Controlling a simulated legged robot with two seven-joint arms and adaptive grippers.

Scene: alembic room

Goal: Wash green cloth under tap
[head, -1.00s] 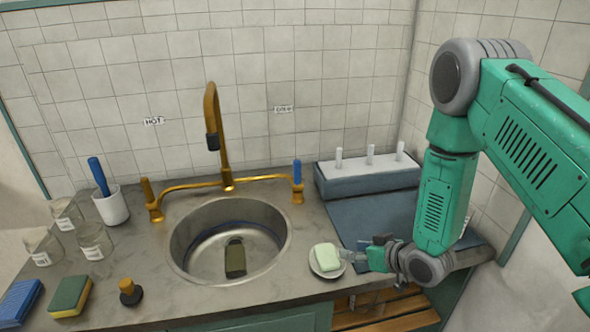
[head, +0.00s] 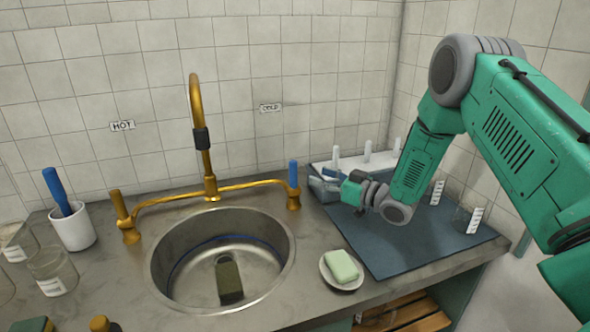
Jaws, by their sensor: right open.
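A dark green cloth (head: 229,279) lies on the bottom of the round steel sink (head: 160,262). The brass tap (head: 203,140) stands behind the sink, its spout above the basin; no water shows. Its cold handle (head: 293,174) has a blue top and stands under the COLD label. Its other handle (head: 120,207) is on the left, under the HOT label. My right gripper (head: 322,186) is open and empty, just right of the cold handle and apparently apart from it. My left gripper is out of view.
A dish (head: 326,280) with pale green soap (head: 342,266) sits right of the sink. A blue-grey mat (head: 420,248) with glassware and a pegged rack (head: 368,158) lies beyond. A white cup (head: 75,230) and glass jars (head: 52,271) stand at left.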

